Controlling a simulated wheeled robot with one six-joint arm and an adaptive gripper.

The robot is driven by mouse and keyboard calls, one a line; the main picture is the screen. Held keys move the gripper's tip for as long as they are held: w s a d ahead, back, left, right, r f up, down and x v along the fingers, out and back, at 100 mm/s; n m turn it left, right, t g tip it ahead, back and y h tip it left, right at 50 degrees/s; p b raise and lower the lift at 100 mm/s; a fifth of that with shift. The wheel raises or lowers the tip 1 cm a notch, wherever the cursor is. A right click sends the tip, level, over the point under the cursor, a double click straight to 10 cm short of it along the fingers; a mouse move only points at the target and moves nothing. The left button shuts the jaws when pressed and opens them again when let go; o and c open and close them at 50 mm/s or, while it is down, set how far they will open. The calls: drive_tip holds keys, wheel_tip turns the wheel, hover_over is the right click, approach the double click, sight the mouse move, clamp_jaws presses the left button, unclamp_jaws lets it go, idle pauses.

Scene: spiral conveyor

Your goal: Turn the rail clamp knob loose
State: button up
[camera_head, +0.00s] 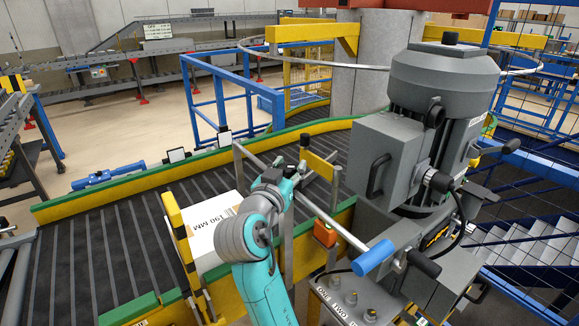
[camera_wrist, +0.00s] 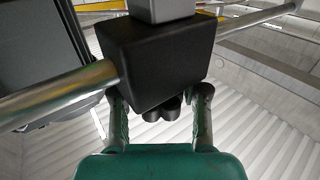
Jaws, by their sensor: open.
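In the wrist view, a black rail clamp block (camera_wrist: 160,58) sits around a steel rail (camera_wrist: 60,92). A dark lobed knob (camera_wrist: 162,110) shows under the block. My gripper (camera_wrist: 158,96) is open, with one finger on each side of the knob and gaps visible to both sides. The fingertips reach up near the block's lower edge; I cannot tell whether they touch it. In the head view, my gripper (camera_head: 278,176) is at the steel rail (camera_head: 328,217), which has a blue end grip (camera_head: 373,257). The knob cannot be made out in that view.
A grey motor unit (camera_head: 440,80) stands close on the right, above a control box (camera_head: 345,300) with several knobs. A white box marked 190 MM (camera_head: 212,235) stands on the dark conveyor (camera_head: 105,255), left of my arm. An orange block (camera_head: 325,234) is close to the rail.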

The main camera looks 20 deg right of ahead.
drive_tip(key=shift+w+d, duration=0.15)
drive_tip(key=shift+w, duration=0.1)
clamp_jaws()
drive_tip(key=shift+w+f+n+t+y, duration=0.1)
drive_tip(key=shift+n+t+y, duration=0.6)
drive_tip(key=shift+n+y, duration=0.4)
drive_tip(key=shift+a+n+t+y, duration=0.2)
drive_tip(key=shift+n+t+y, duration=0.3)
drive_tip(key=shift+y, duration=0.55)
drive_tip(key=shift+a+n+t+y, duration=0.25)
drive_tip(key=shift+n+y, duration=0.45)
drive_tip(key=shift+y, duration=0.35)
unclamp_jaws()
